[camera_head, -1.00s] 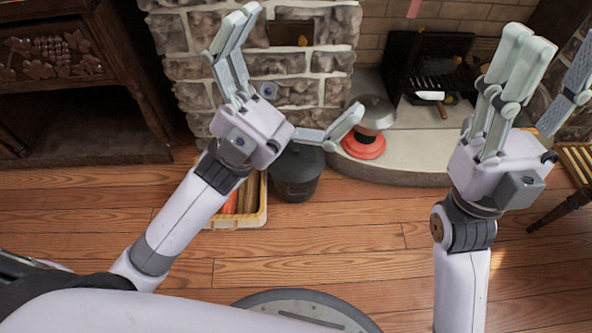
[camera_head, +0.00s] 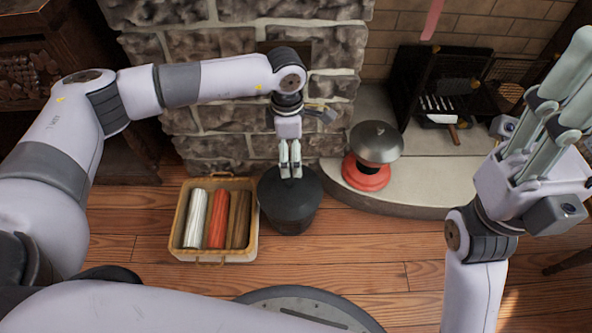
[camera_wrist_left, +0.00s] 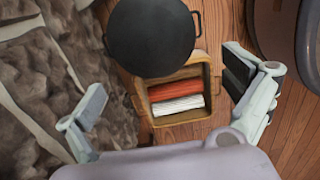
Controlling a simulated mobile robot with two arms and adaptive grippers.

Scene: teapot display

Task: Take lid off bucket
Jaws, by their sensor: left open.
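The dark bucket (camera_head: 287,220) stands on the wooden floor in front of the stone wall. Its round dark lid (camera_head: 272,190) covers the top, and the lid also shows in the left wrist view (camera_wrist_left: 150,38) with small handles at its rim. My left gripper (camera_head: 290,174) points down and appears over the lid in the head view. In the left wrist view its fingers (camera_wrist_left: 165,82) are spread apart with nothing between them, and the lid lies beyond them. Whether the fingers touch the lid cannot be told. My right gripper (camera_head: 565,75) points up at the right, partly cut off.
A wicker basket (camera_head: 252,250) with white, red and brown rolls stands just left of the bucket. A metal-domed object with a red base (camera_head: 366,175) sits on the stone hearth (camera_head: 430,185) to the right.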

